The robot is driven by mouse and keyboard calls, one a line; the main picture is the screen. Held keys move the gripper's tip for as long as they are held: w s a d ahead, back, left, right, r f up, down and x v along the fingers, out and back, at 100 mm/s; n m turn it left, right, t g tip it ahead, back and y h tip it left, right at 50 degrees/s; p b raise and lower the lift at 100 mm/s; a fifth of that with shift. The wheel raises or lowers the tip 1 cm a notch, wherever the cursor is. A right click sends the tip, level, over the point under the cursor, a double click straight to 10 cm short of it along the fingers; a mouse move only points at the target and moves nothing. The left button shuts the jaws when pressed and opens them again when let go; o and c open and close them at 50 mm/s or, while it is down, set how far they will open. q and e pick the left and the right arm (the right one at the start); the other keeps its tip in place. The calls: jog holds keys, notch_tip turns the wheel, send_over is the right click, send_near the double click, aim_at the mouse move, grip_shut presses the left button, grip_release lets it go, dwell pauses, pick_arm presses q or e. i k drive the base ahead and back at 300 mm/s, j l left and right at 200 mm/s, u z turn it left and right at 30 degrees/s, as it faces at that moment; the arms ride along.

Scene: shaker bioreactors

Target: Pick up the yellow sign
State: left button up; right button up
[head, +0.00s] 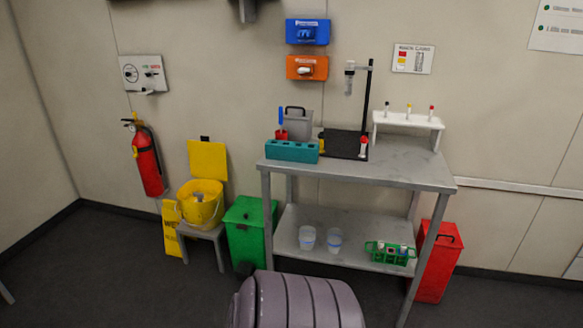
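A yellow sign (172,232) with dark print stands upright on the floor at the left, close to the wall. It is beside a small grey stool (205,232), which hides part of its right side. A yellow bucket (200,204) sits on the stool, and a plain yellow square panel (207,160) is upright just behind and above the bucket. Neither of my grippers shows in the head view.
A green bin (246,232) stands right of the stool, beside a grey table (360,176) with lab items on its top and lower shelf. A red bin (438,262) is at the table's right. A fire extinguisher (146,160) hangs above the sign.

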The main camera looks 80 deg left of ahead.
aim_at(170, 220)
jog(key=u, duration=3.65)
jog(key=i+j+u, duration=0.2)
jog(key=i+u, duration=0.15)
jog(key=i, duration=0.2)
jog(key=i+j+u, duration=0.1)
jog(key=i+u, duration=0.2)
jog(key=i, duration=0.25)
jog(key=i+j, duration=0.1)
jog(key=i, duration=0.75)
jog(key=i+z, duration=0.1)
jog(key=i, duration=0.7)
jog(key=i+j+z, duration=0.15)
jog(key=i+z, duration=0.35)
jog(key=i+j+z, duration=0.25)
jog(key=z, duration=0.2)
jog(key=i+j+z, duration=0.3)
jog(key=z, duration=0.2)
